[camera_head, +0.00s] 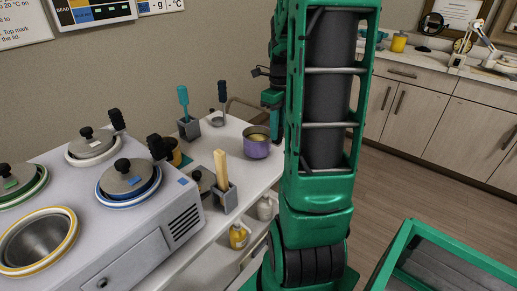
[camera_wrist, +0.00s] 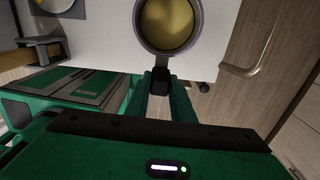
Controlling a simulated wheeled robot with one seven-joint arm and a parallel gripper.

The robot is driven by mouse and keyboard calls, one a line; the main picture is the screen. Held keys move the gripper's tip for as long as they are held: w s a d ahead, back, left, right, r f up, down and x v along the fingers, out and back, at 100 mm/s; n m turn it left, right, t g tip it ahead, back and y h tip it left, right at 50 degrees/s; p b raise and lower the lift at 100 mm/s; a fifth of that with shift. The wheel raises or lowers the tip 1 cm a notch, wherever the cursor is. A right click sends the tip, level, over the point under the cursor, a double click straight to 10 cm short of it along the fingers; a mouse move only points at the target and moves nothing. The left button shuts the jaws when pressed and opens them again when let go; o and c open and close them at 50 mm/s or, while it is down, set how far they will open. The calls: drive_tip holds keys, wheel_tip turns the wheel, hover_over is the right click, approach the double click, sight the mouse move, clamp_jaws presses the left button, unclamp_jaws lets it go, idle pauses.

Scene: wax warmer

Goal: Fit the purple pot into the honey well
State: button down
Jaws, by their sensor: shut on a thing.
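The purple pot (camera_head: 257,147), with yellowish wax inside, is upright at the right end of the white counter; I cannot tell whether it touches the surface. In the wrist view the pot (camera_wrist: 141,24) shows from above, with its dark handle (camera_wrist: 160,76) toward me. My gripper (camera_wrist: 160,84) is shut on that handle. In the head view my arm hides most of the gripper. The yellow-ringed well (camera_head: 73,229), which looks like the honey well, is open and empty at the front left of the white warmer (camera_head: 140,222).
Lidded wells with blue (camera_head: 128,202), white (camera_head: 91,158) and green (camera_head: 38,194) rims surround the open well.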

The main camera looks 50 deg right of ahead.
drive_tip(key=shift+r, duration=1.3)
